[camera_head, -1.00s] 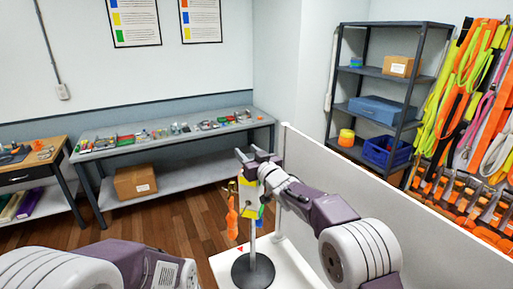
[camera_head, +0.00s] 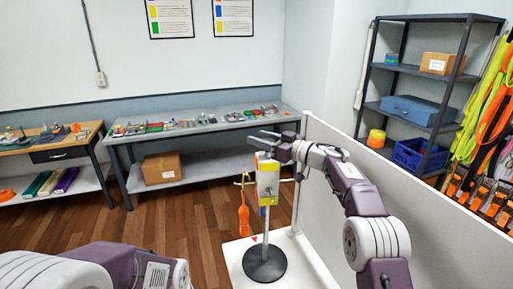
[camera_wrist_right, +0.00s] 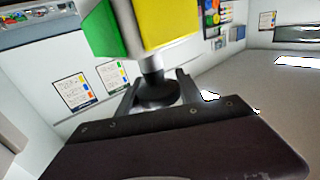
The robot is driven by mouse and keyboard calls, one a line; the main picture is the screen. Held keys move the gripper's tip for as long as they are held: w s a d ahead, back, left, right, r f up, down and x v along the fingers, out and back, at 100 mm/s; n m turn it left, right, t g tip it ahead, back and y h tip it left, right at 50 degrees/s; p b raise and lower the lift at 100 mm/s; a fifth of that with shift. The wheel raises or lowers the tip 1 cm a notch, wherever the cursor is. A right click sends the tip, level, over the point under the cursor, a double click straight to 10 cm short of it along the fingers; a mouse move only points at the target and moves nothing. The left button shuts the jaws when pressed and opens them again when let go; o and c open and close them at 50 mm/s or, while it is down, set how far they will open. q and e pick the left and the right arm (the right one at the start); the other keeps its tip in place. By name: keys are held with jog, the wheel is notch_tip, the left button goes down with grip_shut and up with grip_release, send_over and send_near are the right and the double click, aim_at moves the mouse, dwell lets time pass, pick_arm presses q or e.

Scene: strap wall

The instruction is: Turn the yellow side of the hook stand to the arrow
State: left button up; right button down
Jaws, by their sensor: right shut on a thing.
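The hook stand has a round black base (camera_head: 265,263), a thin pole and a block (camera_head: 268,180) with yellow on it in the head view. The wrist view shows a green side (camera_wrist_right: 106,32) and a yellow side (camera_wrist_right: 165,20). An orange item (camera_head: 243,215) hangs from a hook on its left. A small red arrow (camera_head: 254,239) lies on the white table, just left of the pole. My right gripper (camera_head: 262,141) is at the top of the stand, shut on its dark knob (camera_wrist_right: 158,92). My left gripper is out of view; only its arm shows.
A white partition (camera_head: 400,215) runs close along the right side of the white table (camera_head: 236,262). A grey workbench (camera_head: 200,124) and a wooden desk (camera_head: 60,148) stand behind. A shelf rack (camera_head: 418,75) and hanging straps are at the right.

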dwell(0.5)
jog(key=c, duration=0.9)
grip_release()
jog(key=shift+o, duration=0.7)
jog(key=shift+w+a, duration=0.1)
jog(key=shift+a, duration=0.05)
